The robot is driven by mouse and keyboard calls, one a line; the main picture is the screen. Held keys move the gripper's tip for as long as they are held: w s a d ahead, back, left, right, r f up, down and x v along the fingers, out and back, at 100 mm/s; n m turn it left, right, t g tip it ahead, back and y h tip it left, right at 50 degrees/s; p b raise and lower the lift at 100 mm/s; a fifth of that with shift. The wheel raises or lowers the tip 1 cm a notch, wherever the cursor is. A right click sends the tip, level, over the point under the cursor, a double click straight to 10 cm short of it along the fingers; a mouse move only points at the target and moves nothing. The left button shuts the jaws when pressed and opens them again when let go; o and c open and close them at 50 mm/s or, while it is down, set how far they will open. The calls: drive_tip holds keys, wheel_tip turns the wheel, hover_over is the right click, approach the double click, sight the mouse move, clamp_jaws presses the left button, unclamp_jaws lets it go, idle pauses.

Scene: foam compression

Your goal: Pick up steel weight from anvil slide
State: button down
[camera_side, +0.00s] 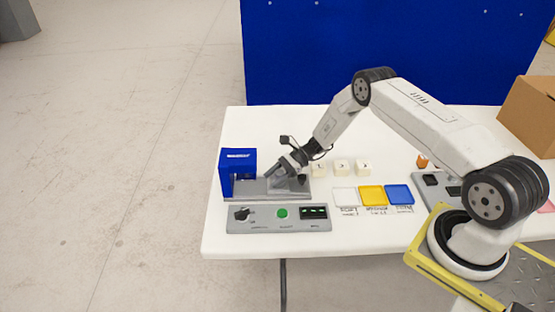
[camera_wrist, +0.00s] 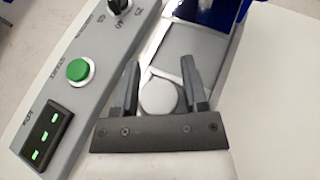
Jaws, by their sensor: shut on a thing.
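The steel weight (camera_wrist: 158,97) shows in the wrist view as a round, light grey disc between the two dark fingers of my gripper (camera_wrist: 158,80). The fingers are shut on it. The anvil slide (camera_wrist: 192,52) is a grey metal plate just beyond the fingertips, leading to the blue press frame. In the side view my gripper (camera_side: 278,174) is low over the grey slide base (camera_side: 245,188), tilted down to the left. I cannot tell from these views whether the weight touches the slide.
The blue press (camera_side: 238,160) stands at the slide's left end. A control panel (camera_side: 262,226) with a knob, green button and display lies in front. Pale numbered cubes (camera_side: 341,167) stand to the right, with white, yellow and blue trays (camera_side: 371,195) in front of them. The table's back left is clear.

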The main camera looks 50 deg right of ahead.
drive_tip(key=shift+r, duration=0.8)
drive_tip(key=s+a+r, duration=0.1)
drive_tip(key=s+r, duration=1)
drive_tip(key=s, duration=0.3)
drive_tip(key=shift+r, duration=0.15)
